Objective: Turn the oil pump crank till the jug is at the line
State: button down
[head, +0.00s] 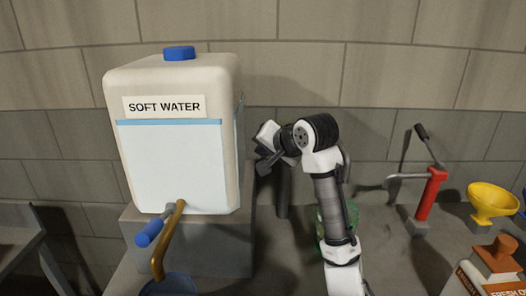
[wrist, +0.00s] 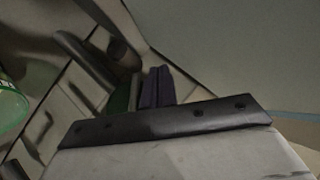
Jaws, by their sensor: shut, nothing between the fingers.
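My gripper (head: 265,164) is in the air just right of the soft water tank, with its fingers together and empty. In the wrist view the dark fingers (wrist: 158,86) show side by side. A dark upright post (head: 283,190) stands just below and behind my gripper; it may belong to the oil pump, but no crank is clearly seen. A green see-through jug (head: 322,232) stands behind my forearm, mostly hidden. What looks like its rounded side shows at the left edge of the wrist view (wrist: 10,106). Its line and oil level cannot be made out.
At right are a red hand pump (head: 430,195), a yellow funnel (head: 490,204) and an orange-topped container (head: 497,256).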

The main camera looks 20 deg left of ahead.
jog(key=s+d+r+b, duration=0.2)
jog(key=s+r, duration=0.4)
jog(key=r, duration=0.2)
jog(key=shift+s+d+b, duration=0.25)
jog(key=shift+d+b, duration=0.1)
jog(key=shift+b, duration=0.05)
jog(key=shift+r, duration=0.1)
